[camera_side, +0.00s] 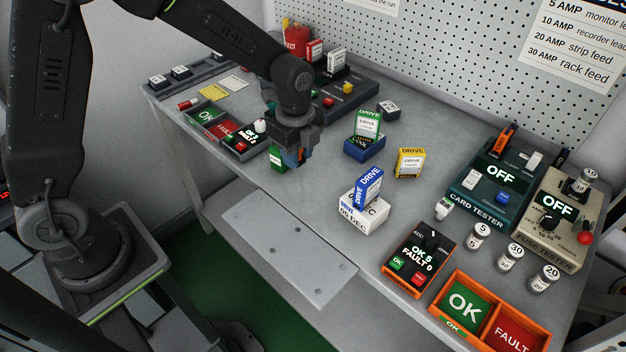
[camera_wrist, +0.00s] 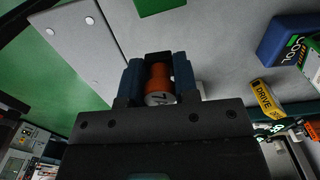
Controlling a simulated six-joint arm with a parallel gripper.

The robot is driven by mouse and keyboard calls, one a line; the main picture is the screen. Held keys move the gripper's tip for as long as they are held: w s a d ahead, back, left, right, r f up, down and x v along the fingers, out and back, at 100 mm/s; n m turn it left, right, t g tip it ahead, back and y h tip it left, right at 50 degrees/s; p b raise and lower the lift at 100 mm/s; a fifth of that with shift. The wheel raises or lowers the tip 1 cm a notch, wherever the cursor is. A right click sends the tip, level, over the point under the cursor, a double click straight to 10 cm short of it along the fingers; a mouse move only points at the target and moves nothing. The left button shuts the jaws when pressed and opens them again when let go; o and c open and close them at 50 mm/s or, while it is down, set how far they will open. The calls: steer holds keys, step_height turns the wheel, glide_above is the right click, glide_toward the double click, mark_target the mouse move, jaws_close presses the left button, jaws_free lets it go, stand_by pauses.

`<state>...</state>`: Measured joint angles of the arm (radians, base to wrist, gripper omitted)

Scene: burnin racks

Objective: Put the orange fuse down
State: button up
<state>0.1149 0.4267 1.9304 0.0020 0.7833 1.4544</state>
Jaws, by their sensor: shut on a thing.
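My gripper (camera_wrist: 160,80) is shut on the orange fuse (camera_wrist: 158,78), which sits between its two blue-grey fingers in the wrist view. The fuse's pale end with a dark marking faces the camera. A green card (camera_side: 277,160) is just left of the fingers. Whether the fuse touches the bench cannot be told.
A blue block with a green drive card (camera_side: 367,125) and a yellow drive card (camera_side: 409,162) stand to the right. A blue drive card (camera_side: 368,188) stands on a white box (camera_side: 362,214). The card tester (camera_side: 463,205) is farther right. Bare bench (camera_side: 325,175) lies between.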

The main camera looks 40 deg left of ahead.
mark_target(313, 190)
steer(key=d, duration=0.1)
steer(key=d+f, duration=0.2)
steer(key=shift+w+d, duration=0.25)
steer(key=shift+w, duration=0.15)
steer(key=shift+f, duration=2.1)
steer(key=shift+f, duration=0.15)
steer(key=o, duration=0.9)
